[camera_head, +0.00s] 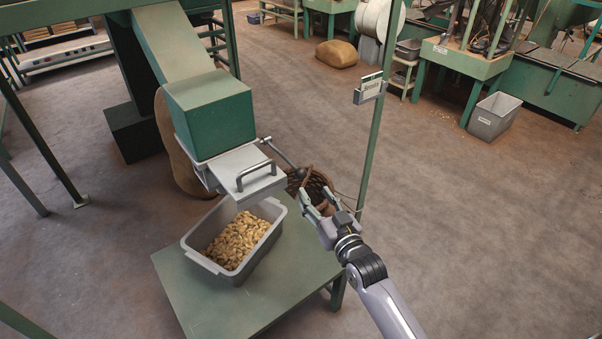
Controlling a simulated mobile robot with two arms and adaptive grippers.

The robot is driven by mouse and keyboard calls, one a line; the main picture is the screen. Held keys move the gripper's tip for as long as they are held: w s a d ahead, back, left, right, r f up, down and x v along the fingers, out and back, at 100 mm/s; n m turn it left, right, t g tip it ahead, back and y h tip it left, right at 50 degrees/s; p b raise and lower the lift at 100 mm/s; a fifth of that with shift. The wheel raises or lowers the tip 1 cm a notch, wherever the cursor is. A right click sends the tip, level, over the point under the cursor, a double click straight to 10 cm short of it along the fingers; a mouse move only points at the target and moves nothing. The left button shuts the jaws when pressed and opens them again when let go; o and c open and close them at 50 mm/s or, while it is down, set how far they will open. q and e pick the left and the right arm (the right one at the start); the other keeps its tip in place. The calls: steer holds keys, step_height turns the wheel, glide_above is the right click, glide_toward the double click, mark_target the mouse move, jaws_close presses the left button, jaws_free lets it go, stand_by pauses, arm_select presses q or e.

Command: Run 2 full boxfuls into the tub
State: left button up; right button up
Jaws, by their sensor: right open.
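The grey tub (200,259) stands on a green table and holds a layer of tan nuts (240,241). Above its back edge hangs the green hopper box (211,116), fed by a sloping chute (172,42). Under the box is a pale metal drawer-like part with a bar handle (254,175). A dark lever (283,155) sticks out to its right and ends in a knob near my right gripper. My right gripper (317,194) is open and empty, just below and right of the knob, seemingly apart from it. The inside of the box is hidden. My left gripper is out of view.
The green table (228,308) has bare room in front of the tub. A wicker basket (318,187) stands on the floor behind. A sack (175,160) leans behind the hopper.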

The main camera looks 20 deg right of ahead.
mark_target(303, 178)
steer(key=w, duration=0.6)
steer(key=w+a, duration=0.1)
steer(key=w, duration=0.2)
steer(key=shift+w+a, duration=0.1)
steer(key=shift+w, duration=0.3)
jaws_close()
stand_by(0.3)
